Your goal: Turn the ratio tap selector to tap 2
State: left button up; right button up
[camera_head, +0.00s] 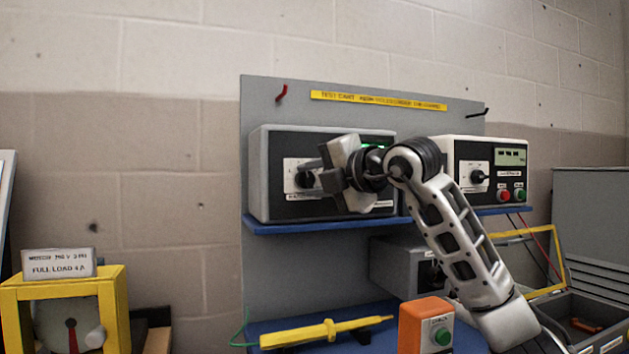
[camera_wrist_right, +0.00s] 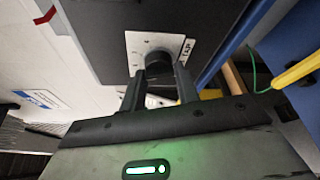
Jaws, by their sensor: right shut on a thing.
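The ratio tap selector is a black round knob (camera_head: 304,179) on a white dial plate, on the dark front of the left grey instrument box (camera_head: 268,205). In the right wrist view the knob (camera_wrist_right: 158,64) sits on its white plate with a partly readable "TAP" label (camera_wrist_right: 187,48). My right gripper (camera_head: 322,175) reaches in from the right in the head view, and its two fingers (camera_wrist_right: 158,88) are shut on the knob from both sides. The knob's pointer and tap marks are too small or hidden to read. My left gripper is not in view.
A second instrument box (camera_head: 480,150) with a display, knob and red and green buttons stands right on the same blue shelf (camera_head: 300,227). Below are a yellow probe (camera_head: 320,332) and an orange box with a green button (camera_head: 427,325). A yellow-framed meter (camera_head: 70,310) stands at left.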

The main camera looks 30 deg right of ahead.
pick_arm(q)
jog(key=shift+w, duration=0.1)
pick_arm(e)
jog(key=o, duration=1)
jog(key=shift+c, duration=0.2)
jog(key=shift+s, duration=0.3)
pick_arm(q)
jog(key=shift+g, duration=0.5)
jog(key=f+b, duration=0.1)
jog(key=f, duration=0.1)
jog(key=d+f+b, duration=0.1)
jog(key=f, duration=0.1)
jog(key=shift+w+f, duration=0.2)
pick_arm(e)
jog(key=s+d+r, duration=0.2)
jog(key=s, duration=1.3)
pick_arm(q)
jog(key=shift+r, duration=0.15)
pick_arm(e)
jog(key=shift+d+r, duration=0.1)
jog(key=shift+r, duration=0.05)
